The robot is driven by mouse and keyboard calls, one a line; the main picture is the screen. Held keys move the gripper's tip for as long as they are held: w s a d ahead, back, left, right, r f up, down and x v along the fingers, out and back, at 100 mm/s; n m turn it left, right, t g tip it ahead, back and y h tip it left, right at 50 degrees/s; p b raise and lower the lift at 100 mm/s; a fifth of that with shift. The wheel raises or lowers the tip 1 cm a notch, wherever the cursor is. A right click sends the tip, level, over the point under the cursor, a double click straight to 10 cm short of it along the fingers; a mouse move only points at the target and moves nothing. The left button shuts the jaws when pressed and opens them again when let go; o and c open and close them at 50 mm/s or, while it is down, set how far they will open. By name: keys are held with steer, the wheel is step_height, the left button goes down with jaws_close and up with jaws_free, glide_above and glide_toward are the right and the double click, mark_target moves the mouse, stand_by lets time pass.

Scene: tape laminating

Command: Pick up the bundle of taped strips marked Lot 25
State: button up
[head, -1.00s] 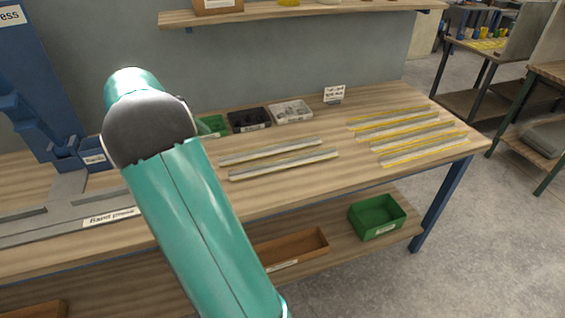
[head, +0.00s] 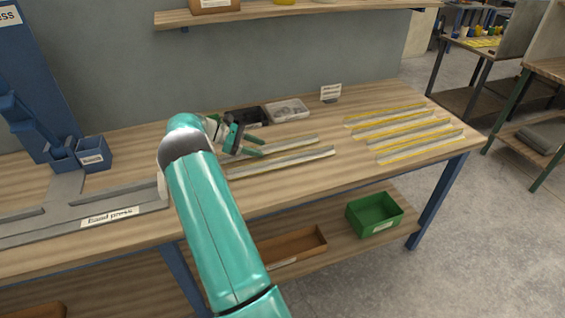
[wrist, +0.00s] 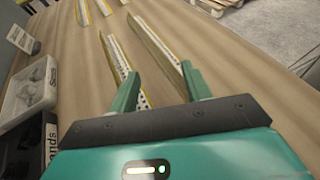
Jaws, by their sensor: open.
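Two long pale strip bundles lie side by side on the bench, a rear one (head: 297,143) and a front one (head: 305,158). More grey strips (head: 405,130) lie among yellow lines at the bench's right. No Lot 25 mark is readable on any of them. My gripper (head: 261,147) is open and empty over the left end of the two bundles, pointing right along them. In the wrist view, my gripper (wrist: 160,70) has one finger by the left bundle (wrist: 116,52) and the other by the near end of the right bundle (wrist: 155,45). I cannot tell its height above them.
Dark and grey bins (head: 288,110) and a small sign (head: 331,92) stand along the back. A blue press with a grey bed (head: 110,210) is at left. A green bin (head: 374,213) sits on the lower shelf. An upper shelf (head: 330,10) overhangs the back.

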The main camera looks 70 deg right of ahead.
mark_target(281, 156)
steer(key=x, duration=0.7)
steer(key=shift+s+f, duration=0.15)
jaws_close()
